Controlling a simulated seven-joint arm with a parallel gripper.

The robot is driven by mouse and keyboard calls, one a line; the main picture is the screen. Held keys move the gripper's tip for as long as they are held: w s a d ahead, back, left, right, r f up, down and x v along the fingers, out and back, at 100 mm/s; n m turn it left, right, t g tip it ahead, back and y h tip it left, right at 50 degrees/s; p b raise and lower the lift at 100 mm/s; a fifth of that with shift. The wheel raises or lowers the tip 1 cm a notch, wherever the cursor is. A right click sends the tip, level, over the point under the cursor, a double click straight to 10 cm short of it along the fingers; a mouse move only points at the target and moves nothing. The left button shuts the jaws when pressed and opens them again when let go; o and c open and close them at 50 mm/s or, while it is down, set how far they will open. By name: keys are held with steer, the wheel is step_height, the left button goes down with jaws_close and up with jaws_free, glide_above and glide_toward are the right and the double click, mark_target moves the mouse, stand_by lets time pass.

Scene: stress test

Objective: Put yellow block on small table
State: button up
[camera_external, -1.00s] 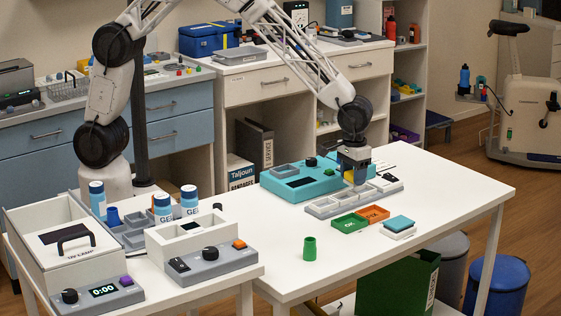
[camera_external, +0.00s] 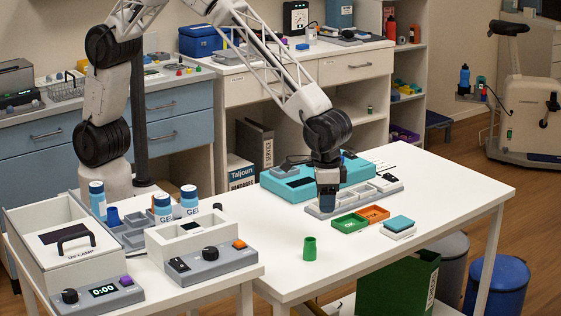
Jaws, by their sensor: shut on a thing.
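My gripper (camera_external: 327,205) points down at the left part of a grey compartment tray (camera_external: 352,204) on the white table (camera_external: 430,190). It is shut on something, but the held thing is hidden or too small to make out. I cannot make out a yellow block in this view. A smaller white table (camera_external: 192,296) stands at the front left, carrying a UV lamp box (camera_external: 40,262) and grey devices. I cannot tell whether the gripper touches the tray.
A teal device (camera_external: 345,180) lies behind the tray. A green tray (camera_external: 350,223), an orange tray (camera_external: 374,214), a teal-topped pad (camera_external: 399,226) and a green cup (camera_external: 309,248) stand in front. The white table's right side is clear.

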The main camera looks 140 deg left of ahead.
steer(key=w+d+r+m, duration=0.2)
steer(key=w+d+m, duration=0.1)
steer(key=d, duration=1)
steer(key=w+d+r+m, duration=0.2)
steer(key=w+d+m, duration=0.1)
steer(key=d, duration=1)
steer(key=s+d+r+m, duration=0.1)
steer(key=d+r+m, duration=0.1)
steer(key=d, duration=1)
steer(key=s+d+r+m, duration=0.1)
steer(key=d+r+m, duration=0.1)
steer(key=d, duration=1.1)
steer(key=shift+r+m, duration=0.2)
steer(key=shift+m, duration=0.3)
glide_above(155, 285)
steer(key=shift+f, duration=2.5)
steer(key=shift+f, duration=0.1)
steer(key=shift+f, duration=2.45)
steer(key=o, duration=0.7)
steer(key=shift+f, duration=0.1)
